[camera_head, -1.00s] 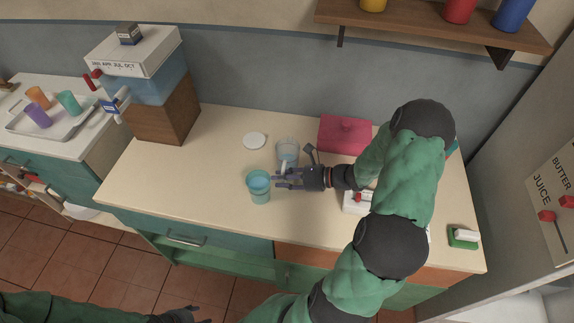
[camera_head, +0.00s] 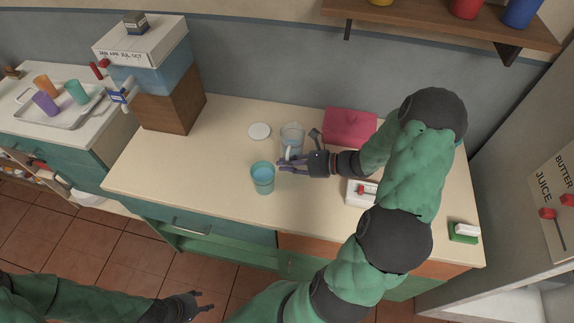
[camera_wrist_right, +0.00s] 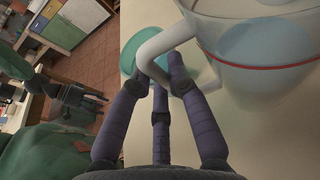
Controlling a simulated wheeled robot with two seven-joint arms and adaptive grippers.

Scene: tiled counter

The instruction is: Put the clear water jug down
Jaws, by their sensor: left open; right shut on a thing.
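The clear water jug (camera_head: 292,134) stands on or just above the cream counter (camera_head: 215,165); I cannot tell if its base touches. My right gripper (camera_head: 287,164) is shut on its white handle. In the right wrist view the fingers (camera_wrist_right: 165,85) close around the handle (camera_wrist_right: 165,45), and the jug's clear body (camera_wrist_right: 260,50) with a red line is at the upper right. A teal cup (camera_head: 262,178) holding water stands left of and in front of the gripper. My left gripper (camera_head: 200,301) is open and empty, low over the floor.
A pink box (camera_head: 349,127) is behind to the right. A white item with a red knob (camera_head: 361,191) is under my right arm. A water dispenser (camera_head: 150,72) stands at the left. The counter's left front is clear.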

